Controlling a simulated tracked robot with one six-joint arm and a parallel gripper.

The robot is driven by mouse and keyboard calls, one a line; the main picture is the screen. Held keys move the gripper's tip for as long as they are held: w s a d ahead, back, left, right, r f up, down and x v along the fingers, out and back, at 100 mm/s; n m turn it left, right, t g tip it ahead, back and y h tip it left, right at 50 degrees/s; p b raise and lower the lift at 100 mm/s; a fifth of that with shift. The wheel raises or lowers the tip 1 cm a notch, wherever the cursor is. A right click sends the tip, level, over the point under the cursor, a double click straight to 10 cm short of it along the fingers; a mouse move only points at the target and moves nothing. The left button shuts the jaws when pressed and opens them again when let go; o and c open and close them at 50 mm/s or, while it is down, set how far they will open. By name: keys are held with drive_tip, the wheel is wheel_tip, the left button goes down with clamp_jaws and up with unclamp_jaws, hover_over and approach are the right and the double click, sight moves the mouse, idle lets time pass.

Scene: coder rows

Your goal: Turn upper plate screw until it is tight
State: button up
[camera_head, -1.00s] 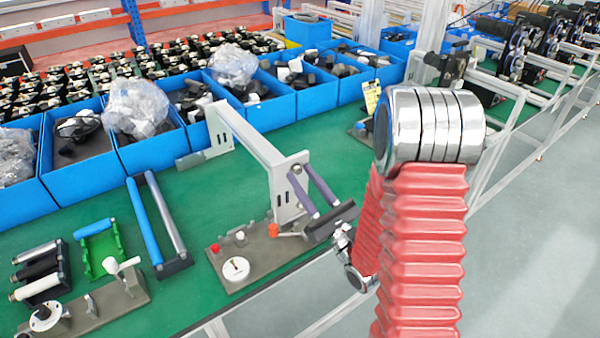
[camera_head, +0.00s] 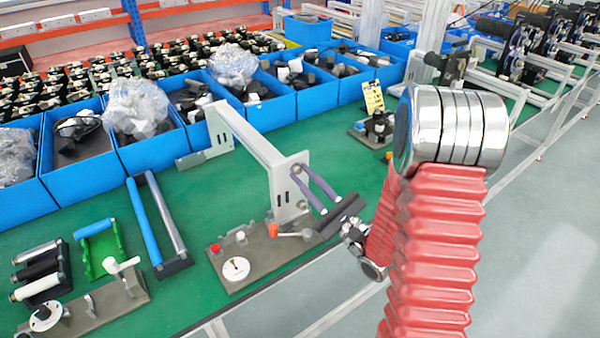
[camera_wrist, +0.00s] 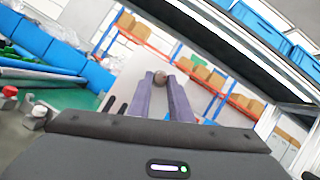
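The pale upright plate (camera_head: 283,198) stands at the right end of a metal frame on the green bench. The upper plate screw is a small brown-grey round head in the wrist view (camera_wrist: 160,76), against the pale plate. My gripper (camera_head: 300,176) has two purple-grey fingers reaching up and left to the plate's upper part. In the wrist view the fingertips lie on either side of the screw, and its head fills the narrow gap between them. In the head view the fingertips hide most of the screw. How far it is screwed in cannot be told.
Below the plate lies a grey fixture board with a white dial (camera_head: 236,269), a red knob and an orange-tipped lever (camera_head: 290,233). Blue bins (camera_head: 145,150) line the back. Blue and grey rollers (camera_head: 150,222) lie to the left. The bench's front edge passes below my gripper.

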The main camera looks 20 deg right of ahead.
clamp_jaws()
drive_tip(key=m+h, duration=0.1)
drive_tip(key=m, duration=0.1)
drive_tip(key=m+t+h, duration=0.1)
drive_tip(key=m, duration=0.2)
drive_tip(key=m+t+h, duration=0.1)
drive_tip(key=m+h, duration=0.1)
drive_tip(key=m, duration=0.1)
drive_tip(key=shift+a, duration=0.3)
drive_tip(key=shift+o, duration=1.8)
unclamp_jaws()
